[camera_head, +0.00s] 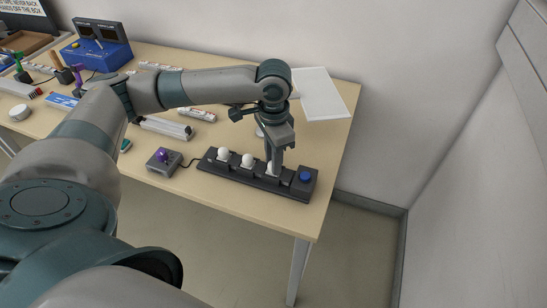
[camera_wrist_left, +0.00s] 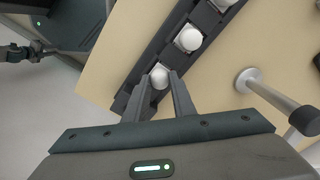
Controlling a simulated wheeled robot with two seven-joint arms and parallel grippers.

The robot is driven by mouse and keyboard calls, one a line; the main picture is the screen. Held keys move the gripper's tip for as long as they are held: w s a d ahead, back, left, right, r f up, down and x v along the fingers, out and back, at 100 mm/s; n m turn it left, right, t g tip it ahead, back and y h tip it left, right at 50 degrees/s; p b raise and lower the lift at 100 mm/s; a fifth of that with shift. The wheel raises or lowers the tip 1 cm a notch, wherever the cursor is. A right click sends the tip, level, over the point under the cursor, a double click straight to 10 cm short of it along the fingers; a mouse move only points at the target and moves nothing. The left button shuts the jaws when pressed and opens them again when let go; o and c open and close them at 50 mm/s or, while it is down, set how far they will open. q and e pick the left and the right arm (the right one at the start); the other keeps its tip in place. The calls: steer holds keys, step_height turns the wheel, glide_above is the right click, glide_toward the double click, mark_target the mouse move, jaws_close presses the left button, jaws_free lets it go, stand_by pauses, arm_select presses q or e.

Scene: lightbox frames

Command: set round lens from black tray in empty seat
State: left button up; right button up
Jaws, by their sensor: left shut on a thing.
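A long black strip (camera_head: 235,174) with a row of seats lies near the table's front right edge. Two white round lenses (camera_head: 224,154) (camera_head: 247,160) stand in its seats, and a blue button (camera_head: 305,177) is at its right end. My left gripper (camera_head: 274,168) points down over the strip, right of these two. It is shut on a white round lens (camera_wrist_left: 158,76), which is at the strip; whether it is fully down in a seat I cannot tell. The fingers partly hide that seat. I cannot make out a separate black tray. My right gripper is not in view.
A grey box with a purple knob (camera_head: 163,160) stands left of the strip, joined by a cable. A white sheet (camera_head: 320,95) lies behind. A round-based stand (camera_wrist_left: 247,80) is beside the strip in the wrist view. Tools and a blue device (camera_head: 95,50) are at the left.

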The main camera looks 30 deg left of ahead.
arm_select(q)
steer(key=shift+f, duration=0.2)
steer(key=o, duration=1)
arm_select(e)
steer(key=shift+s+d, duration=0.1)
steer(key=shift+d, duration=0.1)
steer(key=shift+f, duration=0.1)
arm_select(q)
steer(key=shift+r, duration=0.45)
step_height(320, 180, up, 11)
steer(key=shift+r+b, duration=0.2)
steer(key=shift+b, duration=0.65)
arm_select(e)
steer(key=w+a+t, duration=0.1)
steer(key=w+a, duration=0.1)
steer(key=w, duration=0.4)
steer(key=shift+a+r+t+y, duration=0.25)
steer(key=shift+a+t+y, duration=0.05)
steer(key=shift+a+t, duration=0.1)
